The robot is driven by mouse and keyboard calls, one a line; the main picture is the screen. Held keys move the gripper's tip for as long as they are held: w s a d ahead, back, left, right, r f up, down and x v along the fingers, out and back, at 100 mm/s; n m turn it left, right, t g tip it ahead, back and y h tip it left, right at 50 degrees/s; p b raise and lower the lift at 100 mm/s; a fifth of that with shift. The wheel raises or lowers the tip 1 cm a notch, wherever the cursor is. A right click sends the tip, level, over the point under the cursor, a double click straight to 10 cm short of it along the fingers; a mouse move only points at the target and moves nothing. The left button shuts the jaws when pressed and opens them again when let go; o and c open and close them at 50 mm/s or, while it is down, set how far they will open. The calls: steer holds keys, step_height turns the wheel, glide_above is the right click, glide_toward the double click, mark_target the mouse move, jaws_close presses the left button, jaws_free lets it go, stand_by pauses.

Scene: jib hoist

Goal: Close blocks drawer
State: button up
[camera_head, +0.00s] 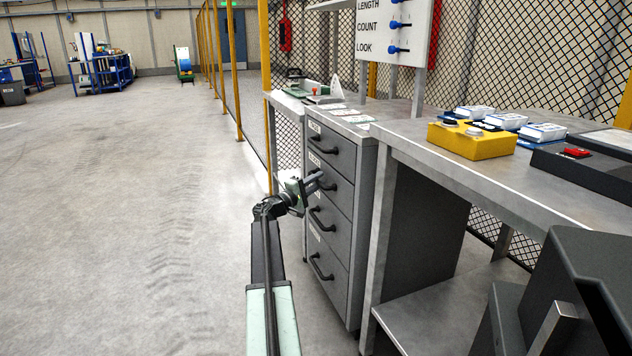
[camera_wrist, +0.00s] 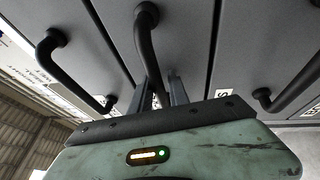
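A grey drawer cabinet (camera_head: 363,220) with a stack of drawers stands right of my arm. Its fronts look about flush with each other. The labels are too small to read, so I cannot tell which is the blocks drawer. My gripper (camera_head: 315,182) is at the second drawer from the top (camera_head: 343,190), at its black handle. In the wrist view this handle (camera_wrist: 144,38) runs down to my fingers (camera_wrist: 165,92). One finger shows on each side of its lower end; I cannot tell whether they grip it. Other handles show to the left (camera_wrist: 52,62) and right (camera_wrist: 290,88).
A metal workbench (camera_head: 410,150) stands to the right, with a yellow block (camera_head: 470,142) and several blue-and-white items on it. A mesh fence with yellow posts (camera_head: 228,60) runs behind the cabinet. The floor (camera_head: 120,220) to the left is clear.

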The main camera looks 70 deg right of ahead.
steer(key=b+v, duration=0.1)
steer(key=v, duration=0.6)
steer(key=shift+w+a, duration=0.15)
steer(key=shift+w, duration=0.1)
